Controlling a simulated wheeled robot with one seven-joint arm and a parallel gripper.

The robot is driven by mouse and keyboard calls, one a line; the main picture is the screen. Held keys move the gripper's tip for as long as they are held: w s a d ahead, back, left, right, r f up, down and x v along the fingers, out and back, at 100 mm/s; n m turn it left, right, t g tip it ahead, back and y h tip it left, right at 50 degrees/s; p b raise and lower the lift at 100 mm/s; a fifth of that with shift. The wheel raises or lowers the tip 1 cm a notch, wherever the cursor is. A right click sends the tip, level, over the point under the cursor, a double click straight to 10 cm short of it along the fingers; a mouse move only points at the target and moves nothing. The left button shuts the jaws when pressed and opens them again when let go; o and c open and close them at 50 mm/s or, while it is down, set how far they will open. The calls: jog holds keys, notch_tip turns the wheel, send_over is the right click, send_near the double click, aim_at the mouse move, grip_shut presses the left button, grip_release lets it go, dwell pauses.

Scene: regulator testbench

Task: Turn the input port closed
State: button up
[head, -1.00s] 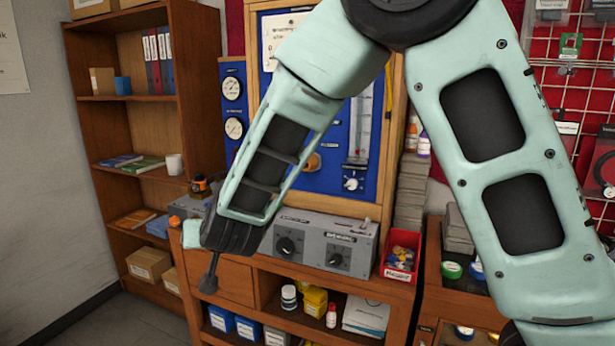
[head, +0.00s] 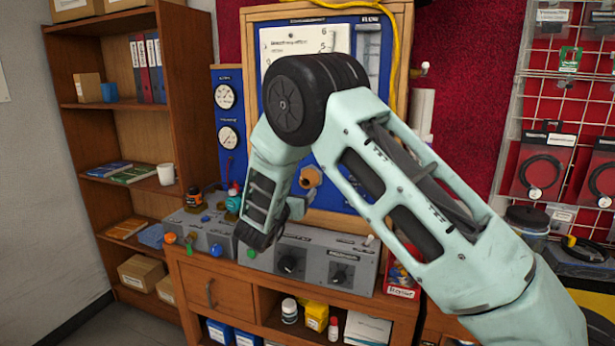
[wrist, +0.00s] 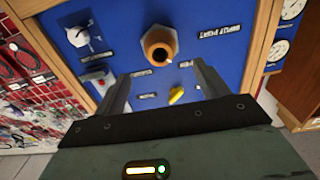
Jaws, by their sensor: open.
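The input port (wrist: 160,44) is an orange-brown round fitting with a dark hole, on a blue panel (wrist: 215,20). It shows near the top middle of the wrist view, with its label beside it. It also shows in the head view (head: 310,177), just right of my forearm. Small labels lie below it, too blurred to read surely. My gripper (wrist: 160,84) is open and empty. Its two fingers point at the panel, apart from the port, one to each side below it in the wrist view.
A yellow knob (wrist: 177,95) sits on the panel between my fingers in the wrist view. A white knob (wrist: 78,37) is at upper left. In the head view, a grey box with dials (head: 312,262) stands below the panel, and a bookshelf (head: 188,110) at left.

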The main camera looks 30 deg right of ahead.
aim_at(306, 183)
jog(key=p+x, duration=0.3)
jog(key=x, duration=0.6)
jog(key=shift+w+d, duration=0.25)
jog(key=shift+d, duration=0.05)
jog(key=c, duration=1)
